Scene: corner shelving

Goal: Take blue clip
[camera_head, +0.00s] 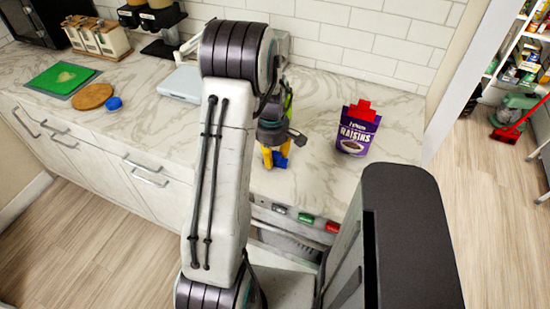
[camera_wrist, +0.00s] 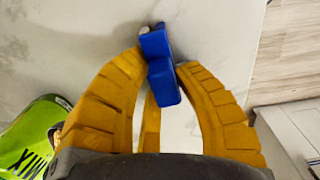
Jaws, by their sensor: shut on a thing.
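The blue clip (camera_wrist: 160,68) is between the yellow fingertips of my gripper (camera_wrist: 161,62) in the wrist view. My gripper is shut on it, and part of the clip extends past the fingertips. In the head view, my gripper (camera_head: 274,156) is near the counter's front edge, with a bit of blue showing between the yellow fingers. The gap between the clip and the marble counter (camera_head: 400,125) is hard to judge.
A purple raisins bag (camera_head: 357,134) with a red clip (camera_head: 362,109) stands to the right. A green bag (camera_wrist: 30,140) is close on the left in the wrist view. Grey, green (camera_head: 306,217) and red (camera_head: 332,227) pieces sit below the counter edge. A cutting board (camera_head: 62,77) lies far left.

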